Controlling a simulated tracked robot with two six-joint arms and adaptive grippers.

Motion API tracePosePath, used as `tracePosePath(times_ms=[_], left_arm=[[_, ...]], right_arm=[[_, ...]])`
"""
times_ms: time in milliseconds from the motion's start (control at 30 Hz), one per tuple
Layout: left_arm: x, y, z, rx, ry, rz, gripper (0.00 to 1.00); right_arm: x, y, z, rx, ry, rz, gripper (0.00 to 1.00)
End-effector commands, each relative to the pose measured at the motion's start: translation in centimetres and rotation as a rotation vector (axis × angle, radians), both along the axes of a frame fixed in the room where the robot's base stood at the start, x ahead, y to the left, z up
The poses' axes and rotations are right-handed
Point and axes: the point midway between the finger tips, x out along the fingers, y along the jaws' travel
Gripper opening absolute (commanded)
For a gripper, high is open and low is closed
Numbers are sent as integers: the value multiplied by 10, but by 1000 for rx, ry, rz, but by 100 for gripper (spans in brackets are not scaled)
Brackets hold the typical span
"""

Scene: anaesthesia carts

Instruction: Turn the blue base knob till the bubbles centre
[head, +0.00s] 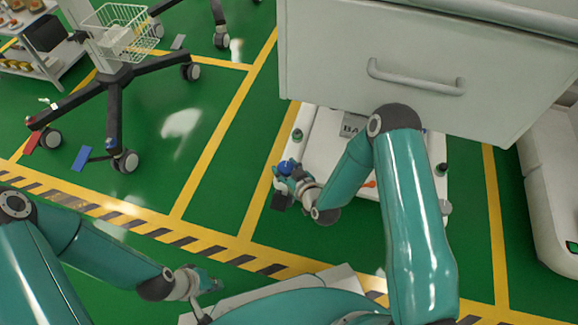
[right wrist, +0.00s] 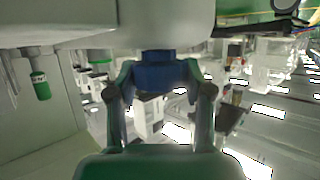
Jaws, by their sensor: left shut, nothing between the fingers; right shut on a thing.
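The blue base knob (head: 286,168) is at the near left corner of the cart's white base (head: 318,137) in the head view. In the right wrist view the blue knob (right wrist: 157,75) sits between the two fingers, under a pale overhang. My right gripper (head: 283,184) is shut on the knob; its fingers (right wrist: 158,84) touch the knob's left and right sides. My left gripper (head: 214,284) is shut and empty, low over the floor at the lower left, well apart from the cart. No bubbles can be made out in either view.
The cart's grey drawer front with a handle (head: 415,78) overhangs the base. A wheeled stand with a wire basket (head: 118,30) is at the upper left. A white unit (head: 553,180) stands at the right. Green floor with yellow lines is clear left of the base.

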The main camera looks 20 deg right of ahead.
Motion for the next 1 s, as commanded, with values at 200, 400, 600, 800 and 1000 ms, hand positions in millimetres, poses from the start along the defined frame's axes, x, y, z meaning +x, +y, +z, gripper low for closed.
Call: tracePosePath(times_ms=[200, 400, 600, 800, 1000], left_arm=[[0, 0, 0, 0, 0, 0, 0], [0, 0, 0, 0, 0, 0, 0], [0, 0, 0, 0, 0, 0, 0], [0, 0, 1, 0, 0, 0, 0], [0, 0, 2, 0, 0, 0, 0]], right_arm=[[4, -2, 1, -5, -8, -19, 16], [5, -1, 1, -5, -9, -24, 16], [5, 0, 2, -5, -10, -34, 16], [5, 0, 2, -5, -12, -48, 16], [5, 1, 2, -4, -12, -68, 16]])
